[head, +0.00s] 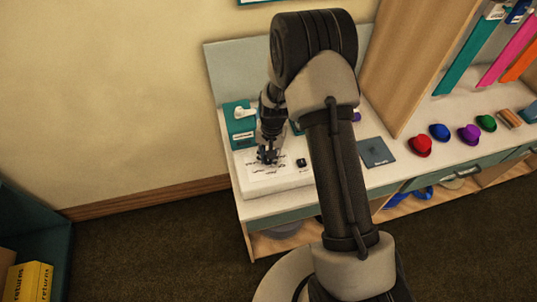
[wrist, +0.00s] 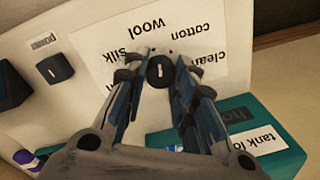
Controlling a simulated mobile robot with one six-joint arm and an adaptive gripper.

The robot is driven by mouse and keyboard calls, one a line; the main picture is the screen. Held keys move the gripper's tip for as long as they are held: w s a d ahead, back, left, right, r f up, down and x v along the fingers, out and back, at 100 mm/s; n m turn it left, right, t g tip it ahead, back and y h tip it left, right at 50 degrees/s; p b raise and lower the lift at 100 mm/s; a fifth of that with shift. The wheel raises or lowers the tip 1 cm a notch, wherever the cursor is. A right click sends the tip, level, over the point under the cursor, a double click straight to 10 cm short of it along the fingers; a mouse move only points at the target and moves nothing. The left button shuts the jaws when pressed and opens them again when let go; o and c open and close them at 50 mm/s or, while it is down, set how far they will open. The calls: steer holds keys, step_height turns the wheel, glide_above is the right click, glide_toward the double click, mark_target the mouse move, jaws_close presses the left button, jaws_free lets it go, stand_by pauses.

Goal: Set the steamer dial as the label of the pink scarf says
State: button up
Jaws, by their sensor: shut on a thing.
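The steamer dial (wrist: 160,71) is a small round black knob with a white mark, on a white panel. The words silk, wool, cotton and clean stand around it. Its mark runs nearly up and down in the wrist view; I cannot tell which word it points at. My gripper (wrist: 158,74) is shut on the dial, with a finger on either side. In the head view my gripper (head: 267,156) is down at the steamer panel (head: 262,187) and hides the dial. The pink scarf (head: 507,52) hangs at the upper right; I cannot read its label.
A black power knob (wrist: 55,68) sits beside the word sheet. A teal box (wrist: 270,150) with a partly cut-off tank label stands close by my gripper. Teal (head: 468,55) and orange (head: 521,66) scarves flank the pink one. Several small coloured hats lie on the counter at right.

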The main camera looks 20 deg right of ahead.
mark_target(270, 160)
steer(key=m, duration=0.3)
steer(key=shift+m+p, duration=0.6)
steer(key=shift+m, duration=1.6)
steer(key=o, duration=1.1)
steer(key=shift+r, duration=0.1)
steer(key=r, duration=1.1)
steer(key=shift+s+d+r, duration=0.1)
steer(key=shift+s+r, duration=0.3)
